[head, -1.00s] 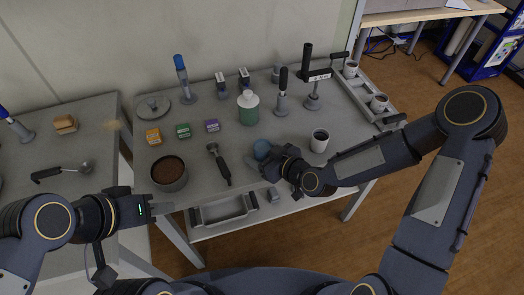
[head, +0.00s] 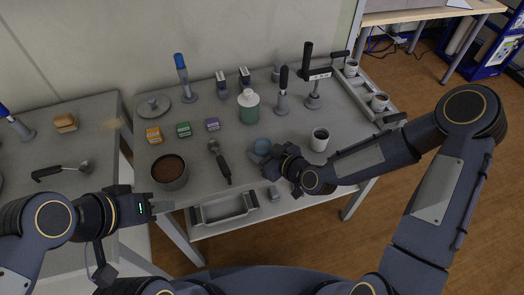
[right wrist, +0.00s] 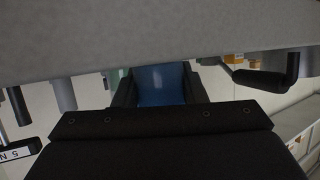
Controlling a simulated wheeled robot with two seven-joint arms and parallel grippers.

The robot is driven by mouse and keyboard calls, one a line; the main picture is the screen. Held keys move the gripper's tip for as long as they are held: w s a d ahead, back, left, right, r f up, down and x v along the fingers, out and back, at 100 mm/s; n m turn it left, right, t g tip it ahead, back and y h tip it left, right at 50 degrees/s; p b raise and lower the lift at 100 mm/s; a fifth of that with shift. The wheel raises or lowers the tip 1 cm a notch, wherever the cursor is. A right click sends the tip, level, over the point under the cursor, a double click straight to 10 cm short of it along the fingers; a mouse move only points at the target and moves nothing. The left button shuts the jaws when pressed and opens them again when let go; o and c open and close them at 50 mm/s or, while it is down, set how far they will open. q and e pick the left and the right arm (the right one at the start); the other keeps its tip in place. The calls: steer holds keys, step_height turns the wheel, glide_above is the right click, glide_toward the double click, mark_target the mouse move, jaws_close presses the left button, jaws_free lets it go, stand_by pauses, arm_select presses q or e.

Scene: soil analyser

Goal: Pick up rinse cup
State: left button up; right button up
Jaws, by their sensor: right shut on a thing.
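A blue cup (head: 262,146), which I take for the rinse cup, is at the front middle of the grey table. My right gripper (head: 266,157) is shut on it, reaching in from the right. In the right wrist view the blue cup (right wrist: 160,85) sits between the two dark fingers, with its lower part hidden by the gripper body. I cannot tell whether the cup touches the table. My left gripper (head: 168,208) is off the table's front left, away from the cup, and its finger gap is too small to read.
A white cup with dark contents (head: 320,139) stands just right of my right gripper. A black-handled tool (head: 220,162) and a pot of soil (head: 170,172) are to the left. A green bottle (head: 249,107) stands behind. A grey tray (head: 224,208) is at the front edge.

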mark_target(257, 143)
steer(key=shift+r, duration=0.1)
steer(key=shift+r, duration=1.35)
steer(key=shift+s+r, duration=0.2)
steer(key=shift+r, duration=0.1)
steer(key=s+d+r, duration=0.1)
steer(key=s+r, duration=0.7)
steer(key=s, duration=0.2)
steer(key=shift+d+p, duration=0.2)
steer(key=shift+p, duration=0.1)
steer(key=shift+s+d+r, duration=0.1)
steer(key=shift+s+r, duration=0.25)
steer(key=shift+s, duration=0.45)
steer(key=shift+s+d+r, duration=0.1)
steer(key=shift+s+r, duration=0.25)
steer(key=shift+s, duration=0.45)
steer(key=shift+s, duration=0.15)
